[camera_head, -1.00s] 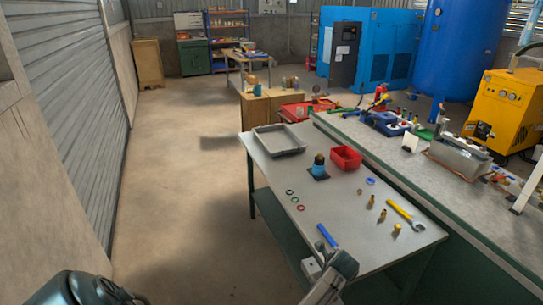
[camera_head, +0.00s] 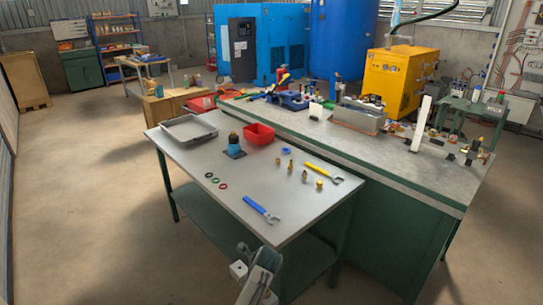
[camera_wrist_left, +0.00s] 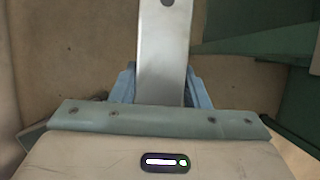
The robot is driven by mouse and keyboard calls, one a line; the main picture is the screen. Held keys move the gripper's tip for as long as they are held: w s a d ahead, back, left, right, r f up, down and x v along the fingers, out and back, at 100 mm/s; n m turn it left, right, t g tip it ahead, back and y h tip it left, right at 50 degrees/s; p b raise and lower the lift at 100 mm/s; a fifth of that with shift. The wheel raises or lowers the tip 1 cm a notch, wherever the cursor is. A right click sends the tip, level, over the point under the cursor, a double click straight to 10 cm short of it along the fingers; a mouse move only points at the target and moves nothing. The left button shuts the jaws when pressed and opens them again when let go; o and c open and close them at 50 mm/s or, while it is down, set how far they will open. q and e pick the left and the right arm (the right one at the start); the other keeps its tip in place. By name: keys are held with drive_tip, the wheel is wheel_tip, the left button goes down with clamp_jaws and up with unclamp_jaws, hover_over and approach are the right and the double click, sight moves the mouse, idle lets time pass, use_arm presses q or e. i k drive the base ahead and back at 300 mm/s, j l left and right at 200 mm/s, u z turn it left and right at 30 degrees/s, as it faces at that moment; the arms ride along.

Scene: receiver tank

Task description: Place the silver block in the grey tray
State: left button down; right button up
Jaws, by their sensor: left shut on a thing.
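The silver block (camera_wrist_left: 165,50) is a long flat metal bar with a dark round hole near its far end. In the left wrist view my left gripper (camera_wrist_left: 161,86) is shut on it, with a blue finger on each side. The bar points away from the gripper, with brown floor beyond it. The grey tray (camera_head: 190,131) lies at the far left corner of the metal table in the head view and looks empty. One of my arms shows at the bottom centre of the head view, near the table's front edge; its fingers cannot be made out. No right gripper can be identified.
On the metal table (camera_head: 185,165) stand a red bin (camera_head: 258,135) and a blue-based dark part (camera_head: 234,147). Several rings, brass fittings, a blue tool (camera_head: 261,210) and a yellow wrench (camera_head: 324,172) lie there. A long workbench (camera_head: 410,160) adjoins the right side. Floor at left is clear.

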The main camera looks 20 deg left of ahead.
sight(191, 133)
drive_tip(key=i+j+z, duration=0.35)
drive_tip(key=j, duration=2.55)
drive_tip(key=k+j+z, duration=0.1)
drive_tip(key=j+z, duration=0.25)
drive_tip(key=j, duration=2.5)
